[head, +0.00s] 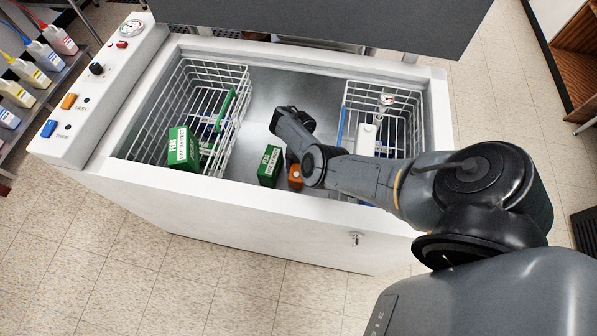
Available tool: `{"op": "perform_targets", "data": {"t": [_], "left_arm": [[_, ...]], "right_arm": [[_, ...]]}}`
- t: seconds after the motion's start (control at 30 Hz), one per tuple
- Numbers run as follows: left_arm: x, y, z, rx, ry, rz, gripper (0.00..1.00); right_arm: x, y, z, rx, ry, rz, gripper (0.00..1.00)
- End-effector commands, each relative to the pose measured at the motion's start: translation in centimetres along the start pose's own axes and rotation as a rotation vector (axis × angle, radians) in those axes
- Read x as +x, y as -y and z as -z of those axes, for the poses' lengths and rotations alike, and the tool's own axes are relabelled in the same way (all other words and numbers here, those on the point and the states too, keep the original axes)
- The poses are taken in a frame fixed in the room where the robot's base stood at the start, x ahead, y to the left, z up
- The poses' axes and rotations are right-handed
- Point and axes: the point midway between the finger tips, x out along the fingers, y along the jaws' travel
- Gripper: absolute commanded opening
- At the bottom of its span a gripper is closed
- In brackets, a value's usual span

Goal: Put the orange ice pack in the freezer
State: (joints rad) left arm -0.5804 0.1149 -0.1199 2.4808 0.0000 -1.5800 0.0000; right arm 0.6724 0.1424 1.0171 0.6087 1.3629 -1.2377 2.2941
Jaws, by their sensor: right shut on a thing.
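The orange ice pack (295,177) shows inside the open white chest freezer (240,203), low down near its front wall, just right of a green box. My right arm reaches into the freezer from the right. My right gripper (291,160) is mostly hidden under my own wrist, directly at the orange pack, and is shut on it. The arm covers part of the pack. Whether the pack touches the freezer floor cannot be told. My left gripper is not in view.
Wire baskets hang at the freezer's left (222,68) and right (419,120). A green PEAS box (184,148) sits in the left basket, and another green box (269,166) stands on the floor between them. The raised lid (330,22) is behind. Bottles (47,56) stand far left.

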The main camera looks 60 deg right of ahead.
Motion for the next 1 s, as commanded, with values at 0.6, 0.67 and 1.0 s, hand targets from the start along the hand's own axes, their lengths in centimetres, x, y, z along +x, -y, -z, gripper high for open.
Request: {"op": "perform_targets", "data": {"t": [0.6,0.67,1.0], "left_arm": [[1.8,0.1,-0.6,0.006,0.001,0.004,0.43],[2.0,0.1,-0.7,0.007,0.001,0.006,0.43],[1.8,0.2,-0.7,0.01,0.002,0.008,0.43]], "right_arm": [[2.5,0.0,-1.1,0.0,0.0,-0.001,0.19],[2.7,0.0,-1.1,0.0,0.0,-0.001,0.19],[2.6,0.0,-1.0,0.0,-0.001,0.0,0.92]]}}
